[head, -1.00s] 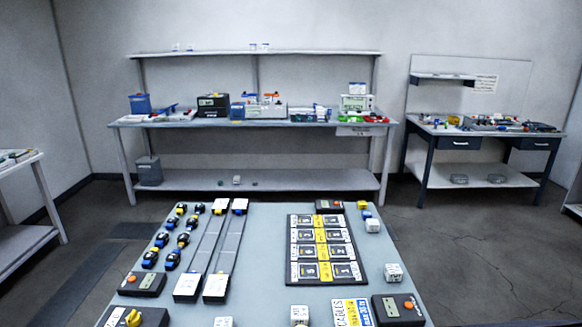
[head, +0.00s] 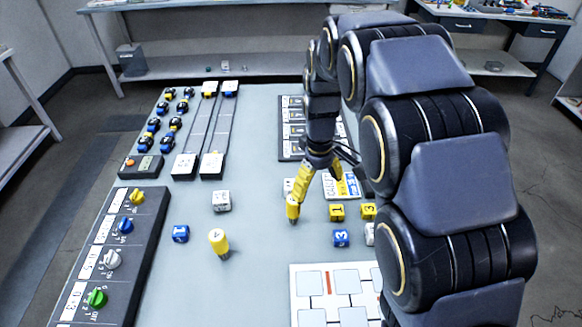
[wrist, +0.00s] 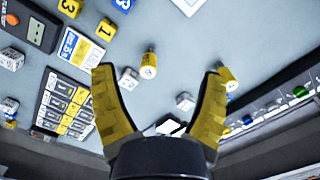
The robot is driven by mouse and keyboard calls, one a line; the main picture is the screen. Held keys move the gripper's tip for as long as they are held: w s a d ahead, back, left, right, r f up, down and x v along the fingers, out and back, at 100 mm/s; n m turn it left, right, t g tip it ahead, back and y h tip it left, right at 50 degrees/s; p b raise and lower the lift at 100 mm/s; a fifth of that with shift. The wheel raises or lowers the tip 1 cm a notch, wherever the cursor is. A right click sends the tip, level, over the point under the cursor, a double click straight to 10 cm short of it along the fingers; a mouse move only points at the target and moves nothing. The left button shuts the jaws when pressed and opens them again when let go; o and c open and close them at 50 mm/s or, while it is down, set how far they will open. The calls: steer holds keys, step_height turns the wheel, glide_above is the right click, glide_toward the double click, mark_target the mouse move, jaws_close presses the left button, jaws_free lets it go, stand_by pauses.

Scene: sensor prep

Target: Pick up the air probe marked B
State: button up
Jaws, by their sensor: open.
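Two yellow cylindrical probes stand on the grey table. One probe (head: 292,207) is by my gripper's fingertips in the head view. It shows in the wrist view (wrist: 149,65), ahead of the gap between the fingers and apart from them; its dark mark is too small to read surely. The other probe (head: 218,241) stands to the left and nearer, with a dark mark on its top that looks like an A. It is beside the right fingertip in the wrist view (wrist: 227,77). My gripper (wrist: 160,72) has yellow fingers, spread open and empty. It also shows in the head view (head: 314,188).
Yellow number cubes (head: 337,212) and a blue cube (head: 341,238) lie right of the near probe. A knob panel (head: 113,255) lines the left edge. A white tile board (head: 334,291) lies in front.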

mark_target(294, 208)
steer(key=w+a+f+n, duration=0.1)
steer(key=w+f, duration=0.2)
steer(key=w+a+f+n, duration=0.1)
steer(key=w+a+f, duration=0.1)
steer(key=w+f, duration=0.1)
steer(key=w+a+f+n, duration=0.1)
steer(key=w+f, duration=0.2)
steer(key=f, duration=0.2)
steer(key=shift+w+a+f+n, duration=0.1)
steer(key=shift+w+a+n, duration=0.05)
steer(key=shift+a+n, duration=0.2)
step_height(294, 208, down, 3)
steer(key=shift+r, duration=0.2)
steer(key=f, duration=0.5)
steer(key=shift+s+d+f, duration=0.1)
steer(key=shift+s+d, duration=0.15)
steer(key=shift+d, duration=0.1)
steer(key=c, duration=1.2)
